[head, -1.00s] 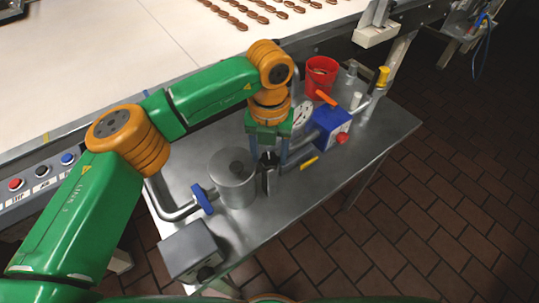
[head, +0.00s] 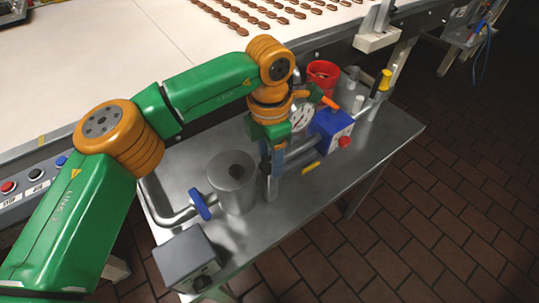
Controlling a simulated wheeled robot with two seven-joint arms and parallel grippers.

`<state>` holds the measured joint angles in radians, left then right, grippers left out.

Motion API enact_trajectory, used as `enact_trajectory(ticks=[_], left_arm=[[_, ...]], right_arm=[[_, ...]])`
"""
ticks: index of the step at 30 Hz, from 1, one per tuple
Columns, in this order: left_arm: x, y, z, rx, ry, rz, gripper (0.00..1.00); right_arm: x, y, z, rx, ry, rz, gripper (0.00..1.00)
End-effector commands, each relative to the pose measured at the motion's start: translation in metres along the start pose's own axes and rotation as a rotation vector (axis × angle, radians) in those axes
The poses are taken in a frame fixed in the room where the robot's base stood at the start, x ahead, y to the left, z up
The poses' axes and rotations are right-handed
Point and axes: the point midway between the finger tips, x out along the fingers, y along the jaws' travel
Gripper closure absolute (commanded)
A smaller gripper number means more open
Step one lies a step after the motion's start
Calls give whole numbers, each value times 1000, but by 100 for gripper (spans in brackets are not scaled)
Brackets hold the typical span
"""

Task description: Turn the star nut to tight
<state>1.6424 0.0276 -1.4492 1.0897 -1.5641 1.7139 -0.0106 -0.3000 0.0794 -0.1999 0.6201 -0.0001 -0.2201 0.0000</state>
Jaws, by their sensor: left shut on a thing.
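My left gripper (head: 269,167) points down at the pump set on the steel table, just right of the steel pot (head: 232,185). Its jaws are shut on a small dark part, apparently the star nut, at the pipe between the pot and the blue pump box. The fingers and pot hide most of the nut, so its shape and how tight it is cannot be seen. My right gripper is not in view.
The steel table (head: 310,205) has a grey box (head: 185,258), a blue valve handle (head: 200,204), a white dial (head: 300,117), a blue pump box (head: 331,128) and a red bucket (head: 323,74). A conveyor (head: 110,60) with chocolates runs behind. The table's front right is clear.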

Motion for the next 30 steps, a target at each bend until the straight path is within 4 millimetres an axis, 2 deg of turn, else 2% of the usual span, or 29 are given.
enact_trajectory(ticks=[30], left_arm=[[-2,2,1,961,-2,3,97]], right_arm=[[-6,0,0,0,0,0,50]])
